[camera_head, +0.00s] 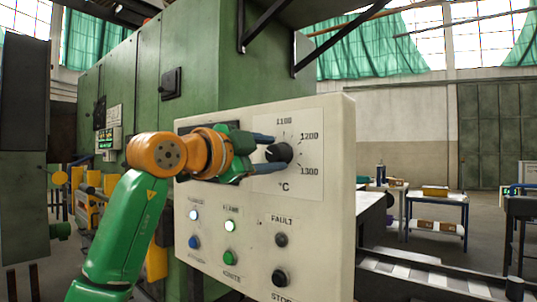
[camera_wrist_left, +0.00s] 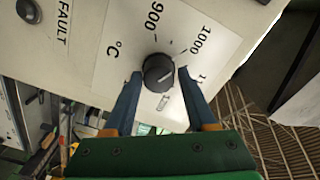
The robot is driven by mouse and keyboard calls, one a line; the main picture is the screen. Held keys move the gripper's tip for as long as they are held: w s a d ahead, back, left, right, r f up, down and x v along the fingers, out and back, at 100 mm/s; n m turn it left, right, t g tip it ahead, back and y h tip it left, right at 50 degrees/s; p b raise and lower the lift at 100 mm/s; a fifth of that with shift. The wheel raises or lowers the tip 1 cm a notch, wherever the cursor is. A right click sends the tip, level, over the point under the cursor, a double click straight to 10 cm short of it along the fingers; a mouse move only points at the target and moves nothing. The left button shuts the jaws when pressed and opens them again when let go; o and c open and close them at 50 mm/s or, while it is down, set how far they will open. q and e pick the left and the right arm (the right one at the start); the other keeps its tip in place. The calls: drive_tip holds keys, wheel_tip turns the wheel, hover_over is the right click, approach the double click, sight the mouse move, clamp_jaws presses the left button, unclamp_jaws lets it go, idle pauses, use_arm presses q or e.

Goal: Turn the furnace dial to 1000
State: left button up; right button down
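The furnace dial (camera_head: 282,153) is a black round knob on a cream control panel (camera_head: 330,215). In the head view its scale shows 1100, 1200 and 1300; the left part is hidden by my gripper. In the left wrist view the dial (camera_wrist_left: 158,72) has 900 and 1000 beyond it. A pale pointer line on it aims up and right; its exact reading is unclear. My left gripper (camera_head: 268,153) is open, its blue fingers on either side of the dial. In the wrist view (camera_wrist_left: 159,82) small gaps seem to remain. My right gripper is out of view.
Lamps and buttons sit below the dial, including a green one (camera_head: 229,257) and the FAULT lamp (camera_head: 281,240). The green furnace body (camera_head: 190,60) stands behind the panel. A roller conveyor (camera_head: 420,275) and a table (camera_head: 437,198) lie to the right.

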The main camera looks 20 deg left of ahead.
use_arm(q)
drive_tip(key=o, duration=0.3)
drive_tip(key=shift+r, duration=0.1)
drive_tip(key=shift+o, duration=0.3)
drive_tip(key=shift+w, duration=0.15)
drive_tip(key=shift+s+f, duration=0.2)
drive_tip(key=b+v, duration=0.4)
drive_tip(key=v, duration=0.2)
drive_tip(key=shift+s, duration=0.4)
drive_tip(key=shift+a+r, duration=0.1)
